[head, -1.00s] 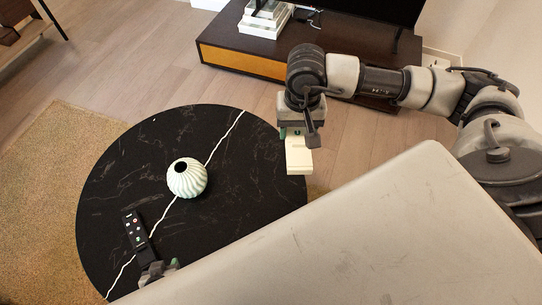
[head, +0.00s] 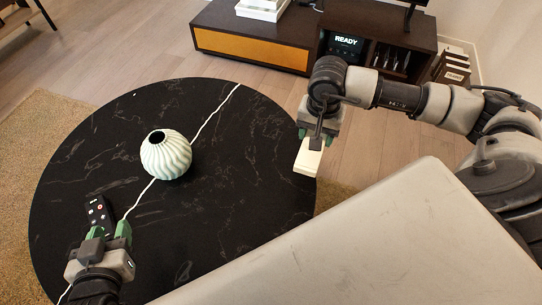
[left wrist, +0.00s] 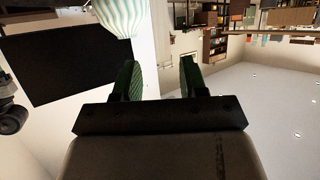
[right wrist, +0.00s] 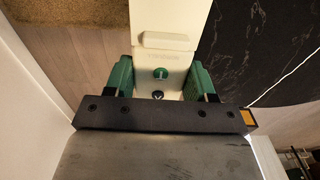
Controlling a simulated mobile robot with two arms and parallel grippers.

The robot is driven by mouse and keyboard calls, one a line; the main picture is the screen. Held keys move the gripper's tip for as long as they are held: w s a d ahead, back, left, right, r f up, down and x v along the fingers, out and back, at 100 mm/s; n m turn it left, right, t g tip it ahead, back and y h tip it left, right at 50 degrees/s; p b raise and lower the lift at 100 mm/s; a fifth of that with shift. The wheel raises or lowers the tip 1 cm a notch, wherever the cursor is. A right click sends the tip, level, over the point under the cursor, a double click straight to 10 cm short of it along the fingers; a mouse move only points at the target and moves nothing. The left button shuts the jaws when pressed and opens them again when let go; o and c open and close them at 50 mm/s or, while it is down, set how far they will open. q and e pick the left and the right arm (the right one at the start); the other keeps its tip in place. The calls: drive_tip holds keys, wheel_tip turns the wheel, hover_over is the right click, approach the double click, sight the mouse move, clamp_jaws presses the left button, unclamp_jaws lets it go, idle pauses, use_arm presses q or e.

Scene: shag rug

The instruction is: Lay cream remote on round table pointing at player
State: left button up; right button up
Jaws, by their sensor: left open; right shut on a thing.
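The cream remote (head: 308,157) is in my right gripper (head: 318,138), at the right edge of the round black table. In the right wrist view the remote (right wrist: 163,45) lies between the green fingers, with a green button near its end. The round table (head: 235,200) is black with a white vein. The player (head: 345,43), its screen reading READY, sits in the low cabinet at the back. My left gripper (head: 108,236) is open and empty over the table's near left part, close to a black remote (head: 99,213). In the left wrist view its fingers (left wrist: 160,80) are apart.
A pale green ribbed vase (head: 166,155) stands on the table left of the middle. The low cabinet (head: 250,45) has an orange front panel and white books (head: 262,10) on top. The table's right half is clear.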

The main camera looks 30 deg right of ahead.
drive_tip(key=b, duration=0.3)
hover_over(272, 153)
drive_tip(key=f, duration=0.6)
drive_tip(key=shift+s+d+f, duration=0.15)
drive_tip(key=shift+s+f, duration=0.05)
drive_tip(key=shift+f, duration=0.05)
drive_tip(key=shift+w+f, duration=0.1)
drive_tip(key=shift+w, duration=0.1)
drive_tip(key=shift+w+a+f, duration=0.1)
drive_tip(key=shift+a+f, duration=0.05)
drive_tip(key=shift+a, duration=0.05)
wheel_tip(272, 153, down, 4)
drive_tip(key=shift+r+b, duration=0.25)
drive_tip(key=shift+b, duration=0.2)
use_arm(q)
wheel_tip(272, 153, up, 12)
drive_tip(key=d+t+h, duration=0.2)
drive_tip(key=t+h, duration=0.1)
drive_tip(key=t, duration=0.8)
drive_tip(key=shift+m+h, duration=0.3)
use_arm(e)
drive_tip(key=shift+f, duration=0.15)
use_arm(q)
drive_tip(key=shift+s+d, duration=0.1)
